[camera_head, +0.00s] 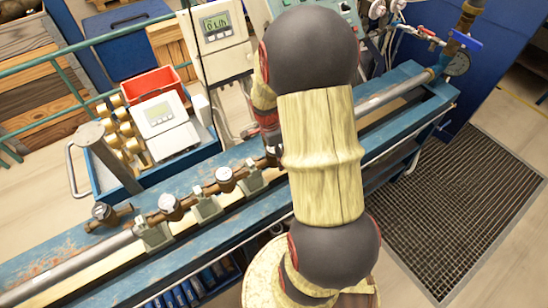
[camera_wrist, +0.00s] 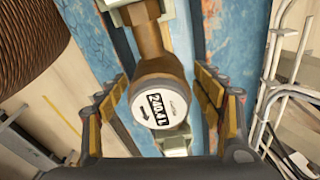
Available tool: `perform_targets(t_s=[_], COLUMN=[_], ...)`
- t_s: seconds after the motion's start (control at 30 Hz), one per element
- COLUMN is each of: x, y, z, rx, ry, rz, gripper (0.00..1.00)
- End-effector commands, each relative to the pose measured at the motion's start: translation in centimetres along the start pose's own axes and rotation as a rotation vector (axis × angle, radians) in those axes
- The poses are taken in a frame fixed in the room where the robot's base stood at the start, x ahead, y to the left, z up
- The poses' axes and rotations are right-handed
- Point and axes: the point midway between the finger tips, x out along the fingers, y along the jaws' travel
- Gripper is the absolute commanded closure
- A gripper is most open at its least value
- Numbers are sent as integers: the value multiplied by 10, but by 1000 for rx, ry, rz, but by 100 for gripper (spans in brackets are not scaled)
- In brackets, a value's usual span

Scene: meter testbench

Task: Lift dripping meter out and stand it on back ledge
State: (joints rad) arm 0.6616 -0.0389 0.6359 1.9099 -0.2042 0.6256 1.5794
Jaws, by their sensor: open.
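A brass meter (camera_wrist: 160,104) with a round white dial sits in line with brass pipe fittings on the bench. In the wrist view it lies between the two fingers of my gripper (camera_wrist: 161,92). The fingers are apart on either side, with a visible gap to the meter. In the head view my arm hides most of the gripper and this meter. Other brass meters stand along the bench, one with a white cap (camera_head: 226,178) and one further left (camera_head: 170,205). I cannot see drips on any of them. The blue bench's back strip (camera_head: 190,180) runs behind the row.
A blue tray (camera_head: 108,192) with brass fittings, a red bin (camera_head: 150,85) and a display box stands behind the bench at left. A second display unit (camera_head: 216,32) stands at the back. A pressure gauge (camera_head: 457,64) and pipe stand at right. A floor grate (camera_head: 455,210) lies right.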

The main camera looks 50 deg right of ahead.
Motion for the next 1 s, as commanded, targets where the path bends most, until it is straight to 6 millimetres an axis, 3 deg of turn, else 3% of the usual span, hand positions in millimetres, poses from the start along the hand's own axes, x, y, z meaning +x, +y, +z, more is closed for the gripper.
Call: perform_targets(t_s=[0.2, 1.0], x=[0, 0], y=[0, 0], z=[0, 0], rx=[-1, -1], ry=[0, 0], rz=[-1, 0], gripper=[34, 79])
